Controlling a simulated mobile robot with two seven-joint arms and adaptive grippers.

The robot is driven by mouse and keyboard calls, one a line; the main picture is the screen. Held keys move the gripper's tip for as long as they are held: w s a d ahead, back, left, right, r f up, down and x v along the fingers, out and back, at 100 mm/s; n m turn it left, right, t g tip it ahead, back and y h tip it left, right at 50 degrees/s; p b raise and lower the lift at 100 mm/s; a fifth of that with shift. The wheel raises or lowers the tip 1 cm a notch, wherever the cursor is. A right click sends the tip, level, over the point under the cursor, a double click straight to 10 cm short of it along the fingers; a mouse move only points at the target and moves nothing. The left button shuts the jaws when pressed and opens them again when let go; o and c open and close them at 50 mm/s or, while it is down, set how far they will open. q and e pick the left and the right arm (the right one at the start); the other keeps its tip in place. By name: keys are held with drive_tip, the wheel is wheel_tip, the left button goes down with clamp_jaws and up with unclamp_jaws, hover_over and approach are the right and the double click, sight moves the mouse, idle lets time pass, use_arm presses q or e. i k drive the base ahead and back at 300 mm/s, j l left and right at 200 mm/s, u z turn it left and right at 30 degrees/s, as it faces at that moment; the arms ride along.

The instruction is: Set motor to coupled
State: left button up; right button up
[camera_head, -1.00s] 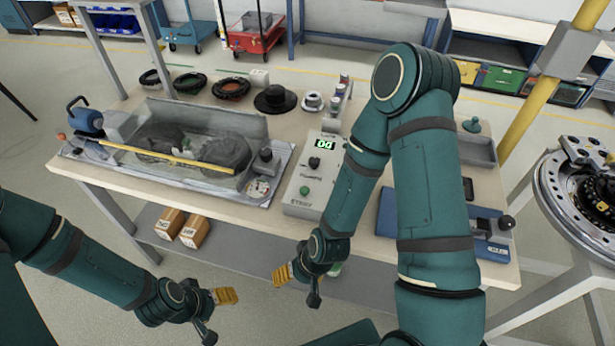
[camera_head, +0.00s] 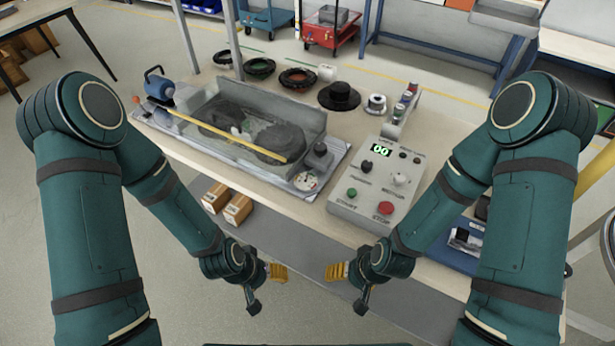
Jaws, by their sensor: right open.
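A grey control box (camera_head: 375,190) stands on the table right of centre. It has a lit green display (camera_head: 381,150), a dark knob (camera_head: 366,166), a white knob (camera_head: 400,180), a green start button (camera_head: 352,194) and a red stop button (camera_head: 385,208). A blue motor-like unit (camera_head: 158,87) sits at the left end of the tray-mounted track rig. I cannot read any coupled marking. My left gripper (camera_head: 266,288) is open and empty, low in front of the table. My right gripper (camera_head: 348,288) is open and empty, in front of and below the box.
The clear-walled rig (camera_head: 318,128) with a yellow rod (camera_head: 225,137) fills the table's left. Cartons (camera_head: 238,208) sit on the lower shelf.

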sight(160, 90)
drive_tip(key=j+z, duration=0.2)
drive_tip(key=z, duration=0.15)
drive_tip(key=i+j+z, duration=0.1)
drive_tip(key=z, duration=0.2)
drive_tip(key=j+z, duration=0.55)
drive_tip(key=j, duration=0.25)
drive_tip(key=k+j+z, duration=0.2)
drive_tip(key=j, duration=0.7)
drive_tip(key=k+j, duration=0.15)
drive_tip(key=j, duration=0.35)
drive_tip(key=j+z, duration=0.1)
drive_tip(key=j, duration=0.35)
drive_tip(key=k+j, duration=0.15)
drive_tip(key=j, duration=0.35)
drive_tip(key=k+j, duration=0.1)
drive_tip(key=j, duration=0.35)
drive_tip(key=k+j+z, duration=0.1)
drive_tip(key=j, duration=0.35)
